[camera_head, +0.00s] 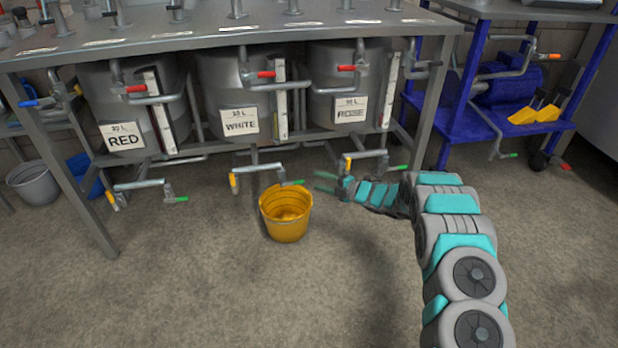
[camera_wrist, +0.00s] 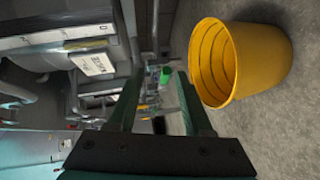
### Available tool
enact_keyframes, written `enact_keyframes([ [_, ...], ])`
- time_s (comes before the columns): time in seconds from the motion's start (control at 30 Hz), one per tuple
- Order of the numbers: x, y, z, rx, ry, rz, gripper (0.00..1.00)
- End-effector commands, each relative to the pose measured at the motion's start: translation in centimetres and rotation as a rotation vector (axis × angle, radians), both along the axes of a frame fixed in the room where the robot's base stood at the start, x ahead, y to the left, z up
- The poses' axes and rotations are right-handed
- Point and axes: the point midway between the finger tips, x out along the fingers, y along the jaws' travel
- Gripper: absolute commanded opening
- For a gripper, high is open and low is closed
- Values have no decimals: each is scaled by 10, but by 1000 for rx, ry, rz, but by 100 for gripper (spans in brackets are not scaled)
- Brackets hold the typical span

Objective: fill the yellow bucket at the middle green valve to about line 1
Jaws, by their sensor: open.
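The yellow bucket (camera_head: 285,226) stands upright on the floor, just in front of and below the middle outlet pipe under the tank labelled WHITE. Ring lines show on its inner wall in the wrist view (camera_wrist: 262,65); no liquid is clearly visible. The middle green valve handle (camera_head: 293,182) is at the right end of that pipe, close above the bucket's back rim in the picture. My gripper (camera_head: 318,181) is open and empty, to the right of this handle, pointing left. In the wrist view, a green handle (camera_wrist: 166,75) appears beyond and between the open fingers (camera_wrist: 157,88).
The RED tank (camera_head: 122,138) and a third tank (camera_head: 349,108) flank the middle one, each with a similar low pipe. A steel table leg (camera_head: 432,110) and a blue cart (camera_head: 450,130) stand right. A grey bucket (camera_head: 35,184) is far left. The front floor is clear.

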Motion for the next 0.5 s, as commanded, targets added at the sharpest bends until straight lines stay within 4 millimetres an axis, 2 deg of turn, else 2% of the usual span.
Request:
enact_keyframes([
  [0.1, -14, 14, -10, 32, -28, 74, 51],
  [0.23, -21, 23, -13, 49, -46, 113, 51],
  [0.5, -8, 51, -20, 50, -45, 116, 51],
])
